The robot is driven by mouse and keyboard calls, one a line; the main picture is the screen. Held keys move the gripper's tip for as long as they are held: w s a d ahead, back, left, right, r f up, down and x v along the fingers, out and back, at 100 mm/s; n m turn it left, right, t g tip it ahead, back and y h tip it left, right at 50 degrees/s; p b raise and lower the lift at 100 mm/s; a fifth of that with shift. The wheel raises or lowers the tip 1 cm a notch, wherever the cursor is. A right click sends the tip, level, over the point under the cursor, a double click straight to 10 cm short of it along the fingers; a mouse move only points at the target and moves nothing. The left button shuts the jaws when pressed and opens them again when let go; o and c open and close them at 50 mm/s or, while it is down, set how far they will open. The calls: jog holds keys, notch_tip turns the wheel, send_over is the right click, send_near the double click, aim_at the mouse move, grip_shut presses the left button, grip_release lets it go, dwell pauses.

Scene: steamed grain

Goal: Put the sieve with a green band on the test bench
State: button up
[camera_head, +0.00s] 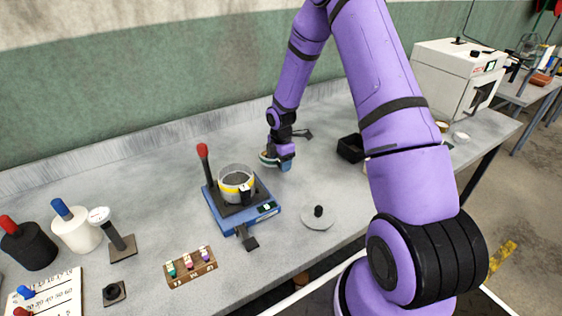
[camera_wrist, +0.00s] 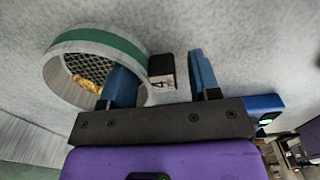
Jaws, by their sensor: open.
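The green-banded sieve (camera_wrist: 125,47) is a pale ring with dark mesh, and yellowish bits show at the mesh. It also shows partly behind my gripper in the head view (camera_head: 266,158), at the grey bench top (camera_head: 160,165). My gripper (camera_wrist: 163,80) is open at the sieve's side, with its blue fingers apart. The sieve's black-and-white tab marked 4 (camera_wrist: 161,77) lies between the fingers. The left finger overlaps the sieve's wall, and contact cannot be told. In the head view my gripper (camera_head: 281,160) is low over the bench.
A blue device (camera_head: 230,222) with a red-topped lever carries a yellow-banded sieve (camera_head: 236,184). A grey round lid (camera_head: 318,218) lies to its right. A black box (camera_head: 351,148) and a white oven (camera_head: 455,80) stand farther right. A wooden rack (camera_head: 190,266) lies at front.

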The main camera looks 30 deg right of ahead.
notch_tip(320, 180, up, 12)
jog(key=s+a+r+m+t+h, duration=0.1)
jog(key=s+a+r+m, duration=0.4)
jog(key=r, duration=0.6)
jog(key=s+r+m+t, duration=0.1)
jog(key=s+r+m, duration=0.2)
jog(key=s+r, duration=0.55)
jog(key=s+a+r+m+t, duration=0.1)
jog(key=s+r+m, duration=0.2)
jog(key=s, duration=0.3)
jog(key=s+a+r+m+t, duration=0.1)
jog(key=s+a+r+m, duration=0.1)
jog(key=s, duration=0.5)
jog(key=s+a+r+m+t+y, duration=0.1)
jog(key=s+r+m, duration=0.4)
jog(key=s, duration=0.2)
jog(key=shift+a+r, duration=0.2)
jog(key=shift+a, duration=0.2)
